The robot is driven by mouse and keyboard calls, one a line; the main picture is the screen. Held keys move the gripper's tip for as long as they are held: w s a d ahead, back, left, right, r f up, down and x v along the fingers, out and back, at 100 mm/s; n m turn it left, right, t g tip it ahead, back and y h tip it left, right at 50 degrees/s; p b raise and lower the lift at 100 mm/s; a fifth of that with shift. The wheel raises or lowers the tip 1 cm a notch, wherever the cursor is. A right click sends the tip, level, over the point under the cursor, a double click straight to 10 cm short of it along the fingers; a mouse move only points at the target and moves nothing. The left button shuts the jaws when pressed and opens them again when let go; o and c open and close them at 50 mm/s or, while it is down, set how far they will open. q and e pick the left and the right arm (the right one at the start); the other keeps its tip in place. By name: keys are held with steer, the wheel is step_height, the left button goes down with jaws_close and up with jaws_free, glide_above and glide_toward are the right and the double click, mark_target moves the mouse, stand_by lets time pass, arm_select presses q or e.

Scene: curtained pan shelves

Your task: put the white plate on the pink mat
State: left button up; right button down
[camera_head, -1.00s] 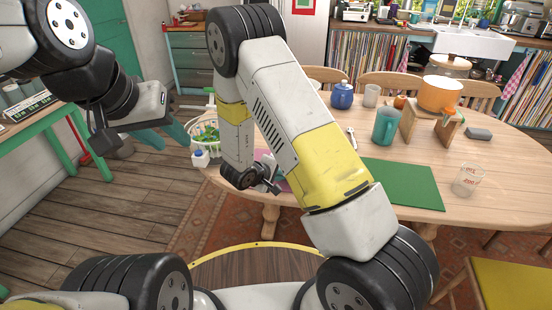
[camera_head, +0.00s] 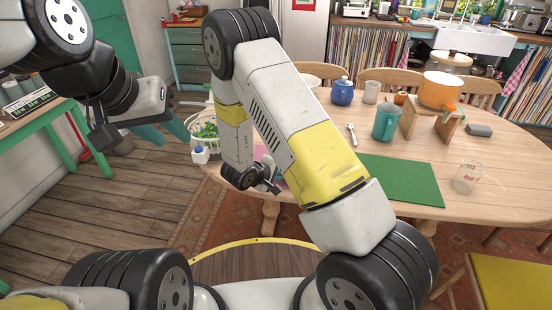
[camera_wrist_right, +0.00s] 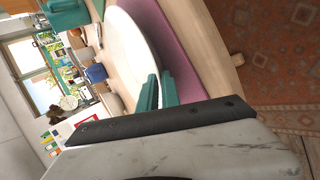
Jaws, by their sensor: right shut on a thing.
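The white plate (camera_wrist_right: 128,45) fills the upper middle of the right wrist view. My right gripper (camera_wrist_right: 158,92) has its teal fingers shut on the plate's near rim. The pink mat (camera_wrist_right: 182,45) lies along the table edge, and the plate overlaps it in the picture; I cannot tell whether they touch. In the head view only a sliver of the mat (camera_head: 260,152) shows beside my right arm, which hides the plate and right fingertips. My left gripper (camera_head: 168,128) is open and empty over the floor at left, away from the table.

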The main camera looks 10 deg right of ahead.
steer(key=shift+f, duration=0.15)
steer(key=c, duration=1.5)
jaws_free()
steer(key=shift+f, duration=0.1)
steer(key=shift+s+a, duration=0.1)
steer(key=v, duration=0.7)
steer(key=shift+s+a+r, duration=0.15)
steer(key=shift+r, duration=0.15)
jaws_close()
